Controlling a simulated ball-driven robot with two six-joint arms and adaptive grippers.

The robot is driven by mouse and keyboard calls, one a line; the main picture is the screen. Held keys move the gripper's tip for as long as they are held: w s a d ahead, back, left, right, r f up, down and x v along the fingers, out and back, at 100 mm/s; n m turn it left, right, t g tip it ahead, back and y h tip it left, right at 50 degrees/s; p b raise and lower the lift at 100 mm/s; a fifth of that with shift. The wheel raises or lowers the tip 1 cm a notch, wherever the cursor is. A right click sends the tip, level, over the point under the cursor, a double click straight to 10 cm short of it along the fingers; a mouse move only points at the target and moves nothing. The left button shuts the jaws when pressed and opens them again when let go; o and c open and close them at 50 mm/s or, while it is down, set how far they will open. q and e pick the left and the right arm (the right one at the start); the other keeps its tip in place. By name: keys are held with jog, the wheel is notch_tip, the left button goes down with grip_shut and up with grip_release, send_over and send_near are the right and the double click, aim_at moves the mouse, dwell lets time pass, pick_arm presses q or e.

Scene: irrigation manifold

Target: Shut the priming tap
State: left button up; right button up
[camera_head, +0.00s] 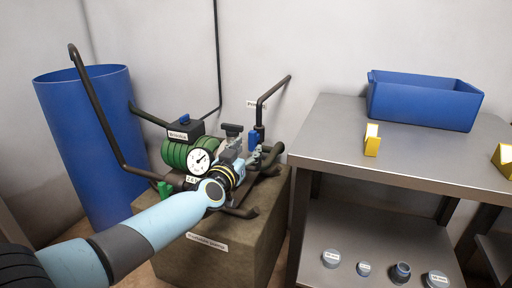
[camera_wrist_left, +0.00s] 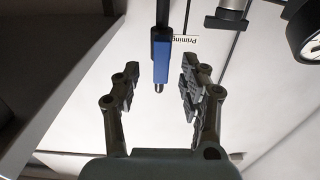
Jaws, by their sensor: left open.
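The priming tap's blue lever (camera_head: 253,140) stands upright on a dark pipe beside a "Priming" label (camera_head: 257,104), partly hidden by my gripper in the head view. In the left wrist view, the blue lever (camera_wrist_left: 161,60) hangs between the two fingers, with a visible gap on each side. My left gripper (camera_head: 245,152) is open around the lever or just short of it; I cannot tell the exact depth. It also shows open in the left wrist view (camera_wrist_left: 160,85). My right gripper is not in view.
A pressure gauge (camera_head: 201,161), a green ribbed filter (camera_head: 174,154), a black T-handle (camera_head: 232,129) and a green lever (camera_head: 165,189) crowd the manifold near my arm. A blue barrel (camera_head: 90,130) stands left. A steel table (camera_head: 330,140) with a blue bin (camera_head: 420,103) stands right.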

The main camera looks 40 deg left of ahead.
aim_at(251, 144)
pick_arm(q)
jog(key=b+x, duration=0.1)
jog(key=x, duration=0.3)
jog(key=shift+w+a+f, duration=0.1)
jog(key=shift+w+a, duration=0.05)
jog(key=shift+w, duration=0.25)
jog(key=shift+c, duration=0.2)
jog(key=c, duration=0.5)
grip_shut()
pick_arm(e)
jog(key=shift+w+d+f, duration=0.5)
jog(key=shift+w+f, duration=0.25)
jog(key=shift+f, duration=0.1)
